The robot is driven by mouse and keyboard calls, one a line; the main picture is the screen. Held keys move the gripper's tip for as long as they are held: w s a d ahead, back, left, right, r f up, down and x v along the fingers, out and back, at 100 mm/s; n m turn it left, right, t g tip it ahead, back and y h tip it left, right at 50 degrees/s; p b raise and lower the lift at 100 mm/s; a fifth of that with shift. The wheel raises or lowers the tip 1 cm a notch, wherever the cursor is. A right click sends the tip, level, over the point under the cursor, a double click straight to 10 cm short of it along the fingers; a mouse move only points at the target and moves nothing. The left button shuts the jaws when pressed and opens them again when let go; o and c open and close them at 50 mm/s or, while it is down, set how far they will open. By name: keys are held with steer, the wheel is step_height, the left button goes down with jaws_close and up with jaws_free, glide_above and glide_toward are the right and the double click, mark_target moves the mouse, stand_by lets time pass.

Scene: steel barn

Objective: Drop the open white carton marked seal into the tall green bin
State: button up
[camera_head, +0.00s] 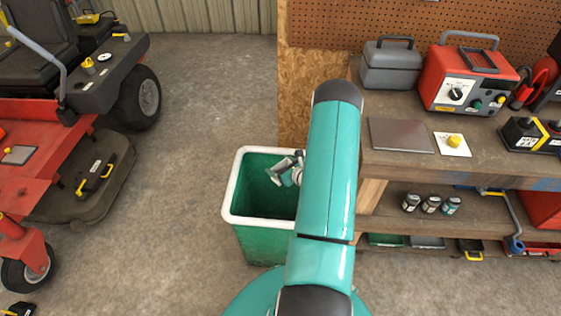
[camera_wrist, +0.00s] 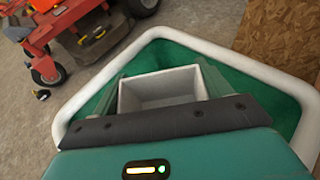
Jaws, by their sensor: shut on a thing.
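The open white carton (camera_wrist: 160,88) sits between the two fingers of my gripper (camera_wrist: 164,84) in the wrist view, its open top facing the camera and its inside looking empty. My gripper is shut on it. The tall green bin (camera_head: 262,238) with a white rim stands on the floor left of the workbench. In the wrist view the bin's white rim (camera_wrist: 62,105) surrounds the carton, which is over the bin's opening. In the head view my arm hides most of the gripper, and I cannot make out the carton there. No seal mark is readable.
A wooden workbench (camera_head: 480,168) stands to the right, holding a red charger box (camera_head: 465,78), a grey toolbox (camera_head: 390,66) and several small jars on its lower shelf. A red mower (camera_head: 60,140) stands at the left. Concrete floor is clear between mower and bin.

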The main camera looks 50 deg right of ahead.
steer(key=shift+f, duration=0.3)
steer(key=o, duration=1)
steer(key=d+v, duration=0.1)
steer(key=v, duration=1.2)
steer(key=shift+s+a, duration=0.35)
steer(key=shift+a, duration=0.15)
steer(key=shift+r, duration=0.15)
